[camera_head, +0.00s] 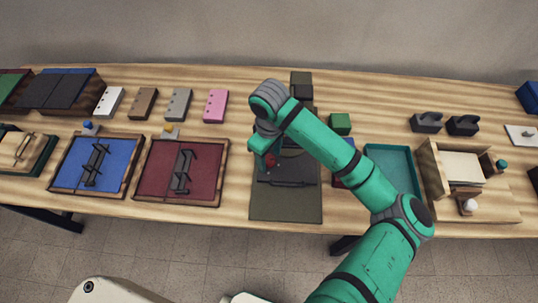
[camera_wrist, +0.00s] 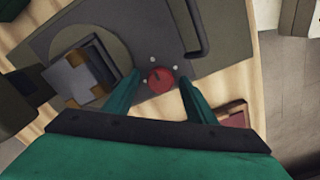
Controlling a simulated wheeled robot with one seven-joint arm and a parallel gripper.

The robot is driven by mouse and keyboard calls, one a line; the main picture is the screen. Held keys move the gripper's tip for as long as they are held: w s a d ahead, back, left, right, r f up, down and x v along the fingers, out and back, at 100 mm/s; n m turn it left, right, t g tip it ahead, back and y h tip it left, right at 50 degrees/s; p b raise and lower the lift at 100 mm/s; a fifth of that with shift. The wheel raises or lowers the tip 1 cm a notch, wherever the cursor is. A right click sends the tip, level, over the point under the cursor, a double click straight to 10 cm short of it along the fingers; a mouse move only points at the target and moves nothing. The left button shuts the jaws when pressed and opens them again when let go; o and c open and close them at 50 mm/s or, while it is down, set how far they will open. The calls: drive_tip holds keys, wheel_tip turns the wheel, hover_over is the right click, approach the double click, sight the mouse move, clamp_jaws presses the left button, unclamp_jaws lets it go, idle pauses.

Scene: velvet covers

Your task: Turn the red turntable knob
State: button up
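The red turntable knob (camera_wrist: 161,79) shows in the wrist view as a small round knob with a dark pointer line and pale dots around it. It sits on a dark grey plate (camera_wrist: 157,28). My gripper (camera_wrist: 160,82) is open, with one green finger on each side of the knob and visible gaps to it. I cannot tell how far the fingertips are above the plate.
A turntable disc (camera_wrist: 106,40) with a grey block on it lies left of the knob in the wrist view. A dark bar handle (camera_wrist: 190,30) stands to its right. In the head view, a red tray (camera_head: 155,189) is left and a teal tray (camera_head: 388,153) right.

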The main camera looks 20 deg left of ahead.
sight(269, 159)
wheel_tip(269, 159, up, 11)
idle(0.7)
